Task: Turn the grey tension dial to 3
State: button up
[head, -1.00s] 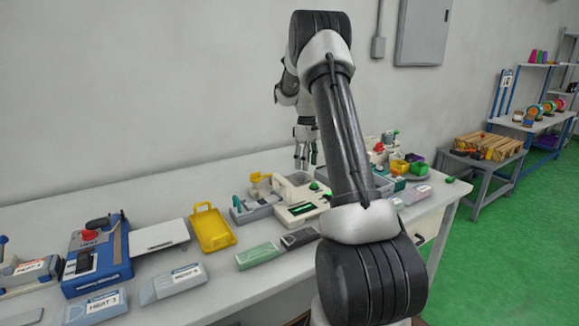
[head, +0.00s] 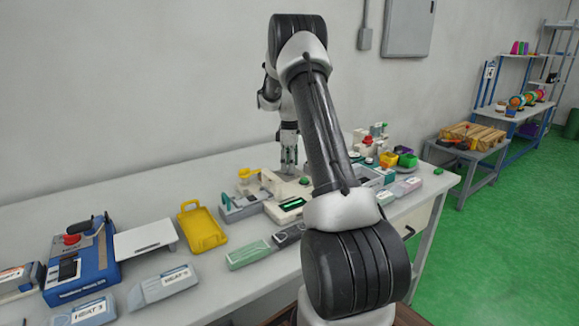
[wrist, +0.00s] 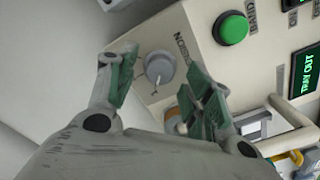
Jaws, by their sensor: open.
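The grey tension dial (wrist: 160,68) is a round knob with a pale pointer line on the cream panel of a machine (wrist: 274,30). The pointer faces the lower side of the picture, beside a small mark too blurred to read. My gripper (wrist: 162,64) is open in the wrist view, one green-padded finger on each side of the dial, with gaps showing. I cannot tell how far the fingertips are from the panel. In the head view my gripper (head: 289,166) is above the cream machine (head: 270,187); the dial cannot be made out there.
A green button (wrist: 231,28) and a lit display reading "TRAY OUT" (wrist: 306,82) are on the same panel. On the bench, a yellow tray (head: 202,230), a blue heat-sealer-like machine (head: 80,265) and several labelled boxes stand left. More small machines and bins crowd the right.

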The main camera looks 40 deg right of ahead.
jog(key=shift+f, duration=0.55)
jog(key=c, duration=1.1)
jog(key=shift+o, duration=0.2)
